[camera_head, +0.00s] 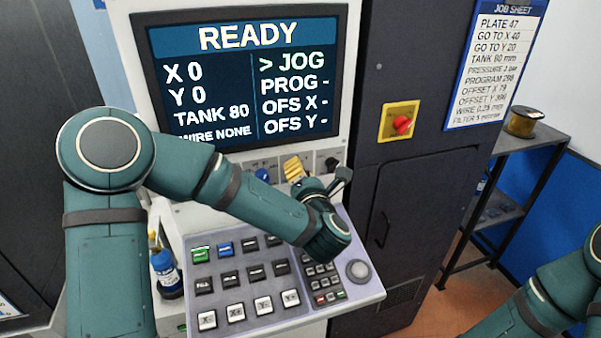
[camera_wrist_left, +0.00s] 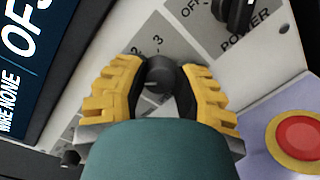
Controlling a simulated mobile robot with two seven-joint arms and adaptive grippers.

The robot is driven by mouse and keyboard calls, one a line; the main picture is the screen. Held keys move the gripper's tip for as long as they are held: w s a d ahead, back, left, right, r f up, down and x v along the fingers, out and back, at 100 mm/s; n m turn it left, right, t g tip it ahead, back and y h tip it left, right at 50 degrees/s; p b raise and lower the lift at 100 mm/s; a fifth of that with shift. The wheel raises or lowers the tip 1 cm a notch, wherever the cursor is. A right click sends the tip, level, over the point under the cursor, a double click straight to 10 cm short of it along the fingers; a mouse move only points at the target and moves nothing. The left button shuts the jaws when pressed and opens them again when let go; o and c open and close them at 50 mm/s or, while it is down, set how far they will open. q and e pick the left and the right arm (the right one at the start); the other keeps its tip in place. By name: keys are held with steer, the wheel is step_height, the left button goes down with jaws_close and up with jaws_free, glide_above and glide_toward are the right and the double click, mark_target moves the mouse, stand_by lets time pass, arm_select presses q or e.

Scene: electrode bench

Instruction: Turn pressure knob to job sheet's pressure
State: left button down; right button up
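My left gripper (camera_head: 293,168) reaches the strip below the screen; its yellow fingers also show in the left wrist view (camera_wrist_left: 160,85). Between them is a small black knob (camera_wrist_left: 158,72) with a pale pointer mark, on a grey plate where the numbers 2 and 3 are readable. The fingers appear closed against its sides. In the head view the gripper hides this knob. The job sheet (camera_head: 496,66) hangs at the upper right; its pressure line is in bar, with the digit too small to read surely. My right gripper is out of view; only its arm shows.
The screen (camera_head: 248,82) reads READY. The power switch (camera_wrist_left: 236,12) is close to the gripper. A red button with a yellow ring (camera_wrist_left: 299,137) sits on the lilac panel. The keypad (camera_head: 245,280) lies below my left arm. A bottle (camera_head: 166,272) stands left of it.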

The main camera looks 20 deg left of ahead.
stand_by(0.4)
arm_select(q)
steer(key=shift+d+m+g+y+b, duration=0.1)
steer(key=shift+m+g+y+b, duration=0.25)
steer(key=shift+m, duration=3.9)
steer(key=shift+m+g+y+b, duration=0.15)
steer(key=shift+m+g, duration=0.4)
steer(key=shift+m, duration=3.7)
steer(key=c, duration=0.7)
jaws_free()
steer(key=shift+w+f, duration=0.1)
steer(key=shift+o, duration=0.2)
